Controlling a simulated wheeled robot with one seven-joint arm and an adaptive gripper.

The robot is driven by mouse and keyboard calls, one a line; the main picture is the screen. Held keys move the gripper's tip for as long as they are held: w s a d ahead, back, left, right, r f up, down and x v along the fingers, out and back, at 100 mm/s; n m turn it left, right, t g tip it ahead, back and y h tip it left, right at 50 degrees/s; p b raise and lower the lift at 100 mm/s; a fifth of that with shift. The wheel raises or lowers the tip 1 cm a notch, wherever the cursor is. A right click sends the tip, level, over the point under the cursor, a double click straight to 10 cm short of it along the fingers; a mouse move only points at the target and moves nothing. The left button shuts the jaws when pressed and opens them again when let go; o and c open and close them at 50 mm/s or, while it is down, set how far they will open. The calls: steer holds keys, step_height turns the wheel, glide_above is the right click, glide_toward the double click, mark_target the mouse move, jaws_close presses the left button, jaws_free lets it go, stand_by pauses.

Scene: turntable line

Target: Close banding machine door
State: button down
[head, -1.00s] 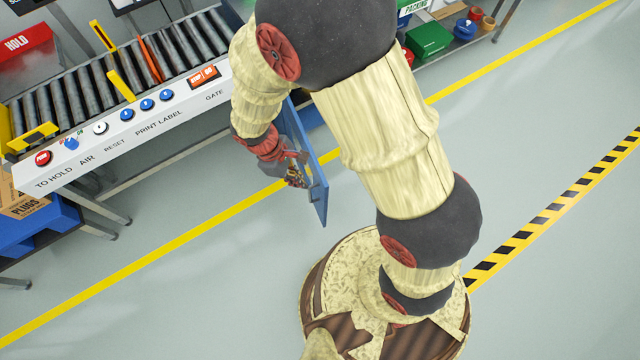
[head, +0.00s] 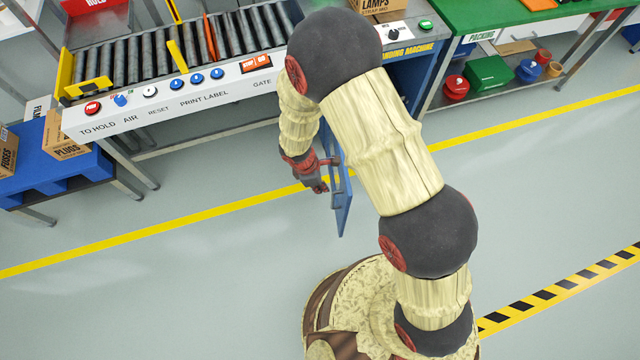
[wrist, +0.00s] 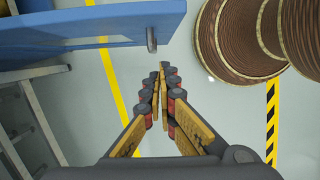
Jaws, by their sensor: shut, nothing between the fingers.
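The blue banding machine door (head: 342,190) stands swung open, out from the front of the blue banding machine (head: 412,72) into the aisle. My arm hides its hinge side and part of the machine. In the wrist view the door (wrist: 80,27) crosses the top left, with a dark handle (wrist: 151,40) near its free end. My gripper (head: 318,188) is at the left face of the door in the head view. In the wrist view my gripper (wrist: 162,68) is shut and empty, its fingertips just below the handle. I cannot tell whether it touches the door.
The roller conveyor with its button panel (head: 175,100) runs to the left of the machine. A green packing table (head: 500,18) stands at right. A blue pallet (head: 60,185) with cartons is at far left. The grey floor in front is clear.

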steer(key=d+f+b, duration=0.3)
steer(key=d+f, duration=0.1)
steer(key=d, duration=0.1)
steer(key=shift+w, duration=0.25)
steer(key=shift+f, duration=0.1)
